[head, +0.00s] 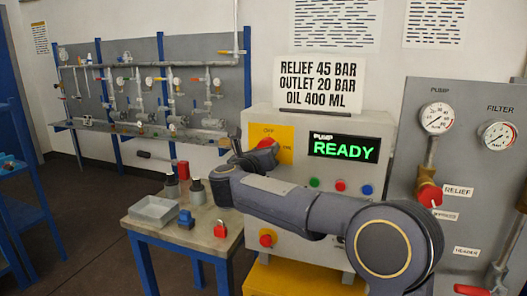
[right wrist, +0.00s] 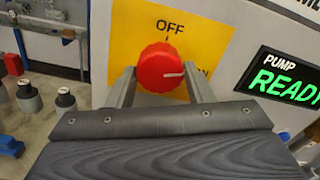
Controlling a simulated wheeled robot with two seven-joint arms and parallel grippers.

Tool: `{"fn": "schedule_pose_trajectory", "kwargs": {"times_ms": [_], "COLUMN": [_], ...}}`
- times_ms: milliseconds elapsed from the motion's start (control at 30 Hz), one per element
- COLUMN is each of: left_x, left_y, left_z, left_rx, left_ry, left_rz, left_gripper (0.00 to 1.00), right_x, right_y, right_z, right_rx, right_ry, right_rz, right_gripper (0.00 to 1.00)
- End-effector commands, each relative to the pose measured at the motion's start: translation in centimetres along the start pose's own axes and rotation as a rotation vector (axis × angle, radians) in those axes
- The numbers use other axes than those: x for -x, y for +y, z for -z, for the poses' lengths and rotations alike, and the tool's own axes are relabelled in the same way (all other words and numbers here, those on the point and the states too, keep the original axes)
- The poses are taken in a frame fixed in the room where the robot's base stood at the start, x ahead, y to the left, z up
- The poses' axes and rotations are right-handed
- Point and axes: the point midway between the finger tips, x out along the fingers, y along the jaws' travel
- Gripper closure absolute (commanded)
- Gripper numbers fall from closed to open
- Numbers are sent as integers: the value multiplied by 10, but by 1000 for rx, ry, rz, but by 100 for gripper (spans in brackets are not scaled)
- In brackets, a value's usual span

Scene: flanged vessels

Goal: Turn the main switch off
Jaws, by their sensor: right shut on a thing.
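The main switch is a red round knob (right wrist: 160,68) on a yellow plate (right wrist: 207,38) marked OFF at the top. A white mark on the knob points right, away from OFF; the lettering at the right is partly covered. In the head view, the knob (head: 266,143) sits on the left of the grey pump cabinet (head: 290,119), partly hidden. My right gripper (right wrist: 160,80) is shut on the knob, one finger on each side. In the head view, my right arm reaches across the cabinet front. My left gripper is not in view.
The pump display (head: 343,148) reads READY. Green, red and blue buttons sit below it. A small table (head: 190,236) at the left holds a grey tray (head: 153,210), a red padlock (head: 220,229), a blue item (head: 185,218) and dark-topped pieces. A gauge panel (head: 465,165) stands at the right.

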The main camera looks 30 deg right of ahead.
Motion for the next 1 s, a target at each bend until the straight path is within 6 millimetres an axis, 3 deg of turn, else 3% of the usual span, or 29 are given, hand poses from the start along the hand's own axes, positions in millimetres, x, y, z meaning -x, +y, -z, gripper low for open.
{"fn": "schedule_pose_trajectory", "kwargs": {"times_ms": [1000], "left_x": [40], "left_y": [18], "left_z": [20], "left_rx": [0], "left_ry": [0], "left_rz": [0], "left_gripper": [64], "right_x": [0], "right_y": [0], "right_z": [-3], "right_rx": [955], "right_ry": [-1], "right_rz": [-2], "right_gripper": [76]}}
